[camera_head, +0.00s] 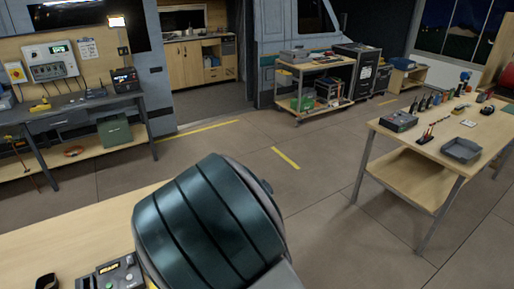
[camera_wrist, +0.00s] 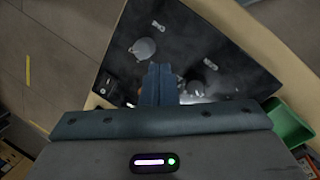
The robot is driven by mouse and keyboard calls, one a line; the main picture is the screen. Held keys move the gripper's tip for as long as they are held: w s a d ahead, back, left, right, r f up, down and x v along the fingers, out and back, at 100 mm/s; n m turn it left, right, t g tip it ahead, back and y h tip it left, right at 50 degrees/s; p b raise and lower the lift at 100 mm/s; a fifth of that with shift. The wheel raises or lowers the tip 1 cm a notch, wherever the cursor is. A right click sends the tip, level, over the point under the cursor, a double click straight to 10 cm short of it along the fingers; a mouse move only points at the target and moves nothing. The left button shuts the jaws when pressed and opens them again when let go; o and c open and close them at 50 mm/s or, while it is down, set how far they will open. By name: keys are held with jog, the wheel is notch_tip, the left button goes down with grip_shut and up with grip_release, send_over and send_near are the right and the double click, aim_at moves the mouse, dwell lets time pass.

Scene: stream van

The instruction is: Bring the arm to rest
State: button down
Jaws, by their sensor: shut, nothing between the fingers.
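My gripper (camera_wrist: 159,84) shows in the wrist view, its two blue-grey fingers together with nothing between them. It points down over a dark board (camera_wrist: 214,42) on a light wooden table (camera_wrist: 272,42). I cannot tell how far above the board the fingertips are. In the head view a large dark green and grey rounded link of my arm fills the lower middle, and my gripper is not visible there.
The near wooden table (camera_head: 60,232) holds a grey-green device (camera_head: 112,274). A green bin (camera_wrist: 290,122) lies beside the board. A workbench (camera_head: 75,112) stands left, a table with tools (camera_head: 405,172) right, a cart (camera_head: 318,66) behind. The floor between is clear.

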jog(key=s+d+r+m+t+y+b, duration=0.1)
jog(key=s+d+r+m+b, duration=0.1)
jog(key=s+d+r+m, duration=0.3)
jog(key=s+d+r+m+t+y+b, duration=0.1)
jog(key=s+d+r+m+b, duration=0.1)
jog(key=s+d+r+m, duration=0.3)
jog(key=d+r+m, duration=0.3)
jog(key=d+r, duration=0.4)
jog(key=shift+r+m, duration=0.3)
